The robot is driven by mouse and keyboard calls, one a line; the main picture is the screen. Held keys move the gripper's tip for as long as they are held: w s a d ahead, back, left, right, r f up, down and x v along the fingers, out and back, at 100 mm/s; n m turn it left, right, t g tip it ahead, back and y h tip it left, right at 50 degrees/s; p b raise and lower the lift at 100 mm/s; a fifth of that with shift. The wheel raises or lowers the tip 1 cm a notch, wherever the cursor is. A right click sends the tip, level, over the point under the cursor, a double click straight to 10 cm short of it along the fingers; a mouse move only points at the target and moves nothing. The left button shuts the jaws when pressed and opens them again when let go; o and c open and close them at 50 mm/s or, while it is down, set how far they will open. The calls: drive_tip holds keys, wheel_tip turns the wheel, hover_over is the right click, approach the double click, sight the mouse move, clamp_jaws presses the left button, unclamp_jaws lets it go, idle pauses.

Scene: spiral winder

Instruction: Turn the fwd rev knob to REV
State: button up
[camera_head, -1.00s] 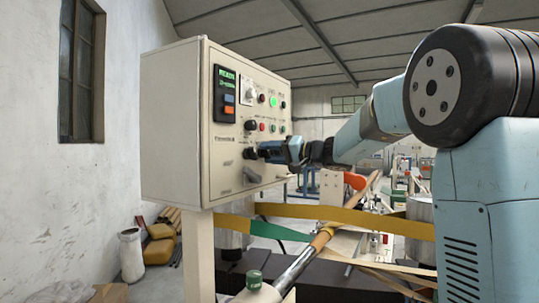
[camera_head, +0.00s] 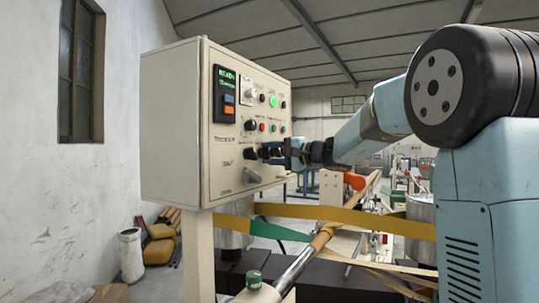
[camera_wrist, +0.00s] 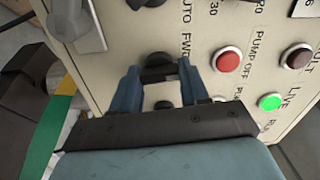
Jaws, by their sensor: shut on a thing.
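The fwd rev knob (camera_wrist: 158,62) is black and sits on the cream control panel (camera_wrist: 118,62), beside a printed "FWD" label in the wrist view. My gripper (camera_wrist: 160,84) has its two blue fingers on either side of the knob and is shut on it. The fingers hide part of the knob, and its exact pointer angle cannot be read. In the head view my gripper (camera_head: 282,152) reaches the lower row of black knobs on the panel's front from the right.
A red button (camera_wrist: 228,59) and a lit green button (camera_wrist: 270,102) are near the fingers. A grey lever handle (camera_wrist: 72,18) sticks out at upper left. Below the panel, yellow and green bands (camera_head: 330,214) and a roller tube (camera_head: 295,268) cross the space.

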drive_tip(key=shift+d+f+m, duration=0.1)
drive_tip(key=shift+f+m, duration=0.05)
drive_tip(key=shift+m, duration=1.8)
drive_tip(key=shift+f+m, duration=0.1)
drive_tip(key=shift+m, duration=2.15)
drive_tip(key=shift+w, duration=0.1)
drive_tip(key=o, duration=0.8)
drive_tip(key=shift+o, duration=1.3)
drive_tip(key=shift+r, duration=0.1)
drive_tip(key=v, duration=1.3)
drive_tip(key=shift+s+d, duration=0.25)
drive_tip(key=shift+d, duration=0.05)
